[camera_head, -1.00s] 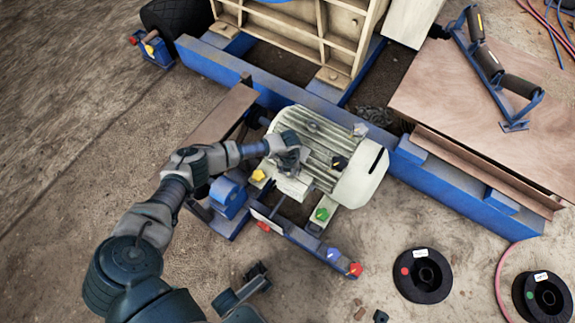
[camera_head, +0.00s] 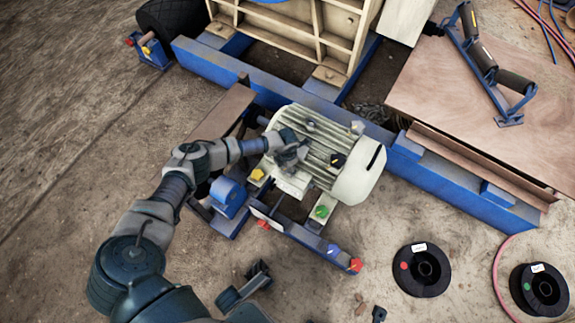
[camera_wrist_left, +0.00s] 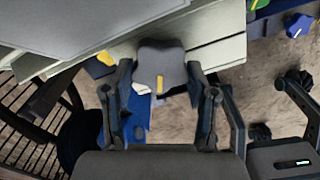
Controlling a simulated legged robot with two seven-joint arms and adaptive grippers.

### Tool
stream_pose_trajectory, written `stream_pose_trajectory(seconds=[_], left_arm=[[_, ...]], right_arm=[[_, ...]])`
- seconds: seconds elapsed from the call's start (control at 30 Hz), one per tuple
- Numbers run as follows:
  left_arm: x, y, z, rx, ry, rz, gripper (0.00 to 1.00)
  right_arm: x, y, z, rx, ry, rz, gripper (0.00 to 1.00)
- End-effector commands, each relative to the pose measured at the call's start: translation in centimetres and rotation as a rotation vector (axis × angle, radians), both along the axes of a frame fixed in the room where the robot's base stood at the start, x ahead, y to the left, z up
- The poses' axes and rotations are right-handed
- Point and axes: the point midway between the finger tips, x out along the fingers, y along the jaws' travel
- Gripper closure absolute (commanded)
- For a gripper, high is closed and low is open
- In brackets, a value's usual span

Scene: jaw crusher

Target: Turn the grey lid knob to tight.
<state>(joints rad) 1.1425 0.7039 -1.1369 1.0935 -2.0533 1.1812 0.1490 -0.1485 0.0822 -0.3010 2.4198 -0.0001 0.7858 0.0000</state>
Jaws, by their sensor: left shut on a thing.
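The grey lid knob (camera_wrist_left: 160,68) has a yellow mark and shows between my left fingers in the left wrist view. My left gripper (camera_wrist_left: 160,92) is shut on it, a finger on each side. In the head view my left gripper (camera_head: 296,155) is over the pale terminal box (camera_head: 291,184) on the side of the cream motor (camera_head: 357,185) and hides the knob. No marks for tight are readable. My right gripper (camera_head: 244,285) is low in the head view, open and empty, clear of the motor. It also shows at the right of the left wrist view (camera_wrist_left: 268,108).
Around the motor are a yellow knob (camera_head: 257,175), a green knob (camera_head: 322,211) and a black knob (camera_head: 338,160). Blue and red knobs sit on the blue rail (camera_head: 300,235). Two black spools (camera_head: 404,283) lie on the ground at lower right. The ground at left is clear.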

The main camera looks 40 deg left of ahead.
Motion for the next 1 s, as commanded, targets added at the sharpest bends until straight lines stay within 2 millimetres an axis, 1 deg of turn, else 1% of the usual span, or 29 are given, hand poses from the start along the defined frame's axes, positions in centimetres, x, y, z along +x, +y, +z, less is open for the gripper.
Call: stream_pose_trajectory(seconds=[0.03,0.3,0.73,0.77,0.8,1.0], left_arm=[[0.39,0.24,0.24,0.003,-0.012,-0.015,0.77],[0.39,0.25,0.24,0.003,-0.012,-0.078,0.78],[0.42,0.23,0.26,0.002,-0.013,-0.086,0.78],[0.42,0.22,0.26,0.002,-0.013,-0.086,0.38],[0.41,0.21,0.26,0.001,-0.013,-0.085,0.32],[0.21,0.13,0.16,0.0,-0.007,-0.086,0.32]], right_arm=[[0.01,0.0,0.0,0.0,0.0,0.0,1.0],[0.04,0.0,-0.03,-0.001,0.002,0.0,1.0],[0.07,-0.01,-0.05,0.0,0.002,-0.001,1.0],[0.07,-0.01,-0.05,0.0,0.002,-0.001,1.0],[0.08,-0.01,-0.04,0.0,0.002,-0.001,1.0],[0.09,-0.02,-0.03,0.0,0.002,-0.003,1.0]])
